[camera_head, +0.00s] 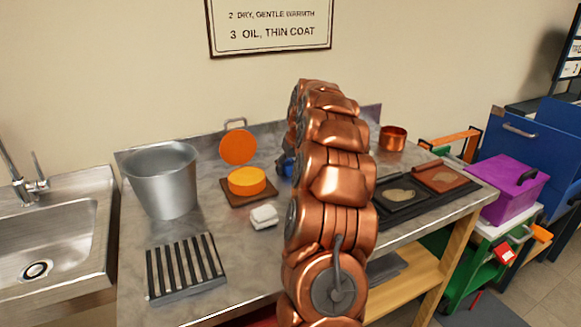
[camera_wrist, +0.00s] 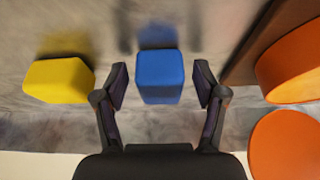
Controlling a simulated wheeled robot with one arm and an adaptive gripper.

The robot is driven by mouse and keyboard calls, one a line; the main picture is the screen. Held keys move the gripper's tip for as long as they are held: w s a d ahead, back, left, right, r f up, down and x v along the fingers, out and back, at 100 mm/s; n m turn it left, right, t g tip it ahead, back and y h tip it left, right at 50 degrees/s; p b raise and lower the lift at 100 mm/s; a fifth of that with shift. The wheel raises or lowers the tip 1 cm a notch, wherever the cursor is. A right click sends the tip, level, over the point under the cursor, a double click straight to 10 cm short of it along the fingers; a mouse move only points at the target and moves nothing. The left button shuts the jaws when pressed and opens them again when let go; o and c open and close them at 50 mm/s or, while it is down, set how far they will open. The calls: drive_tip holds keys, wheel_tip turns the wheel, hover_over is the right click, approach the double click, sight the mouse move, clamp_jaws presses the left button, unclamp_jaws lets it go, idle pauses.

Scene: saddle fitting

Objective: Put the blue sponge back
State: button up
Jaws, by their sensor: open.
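The blue sponge (camera_wrist: 160,77) is a block standing on the grey metal worktop in the wrist view. My gripper (camera_wrist: 161,86) is open, with one finger on each side of the sponge. A gap shows between the sponge and each finger. I cannot tell how far down the fingers reach beside it. In the head view a small blue patch (camera_head: 286,165) shows left of my copper arm; whether it is the sponge or part of my gripper is unclear. My arm hides most of that spot.
A yellow block (camera_wrist: 58,80) stands left of the sponge in the wrist view. An orange round block (camera_head: 246,181) on a brown board, an upright orange disc (camera_head: 238,147), a white block (camera_head: 264,216), a metal bucket (camera_head: 162,180) and a slatted rack (camera_head: 184,267) stand left of my arm.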

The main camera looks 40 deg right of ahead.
drive_tip(key=v, duration=1.2)
drive_tip(key=shift+r, duration=0.2)
drive_tip(key=shift+w+a, duration=0.1)
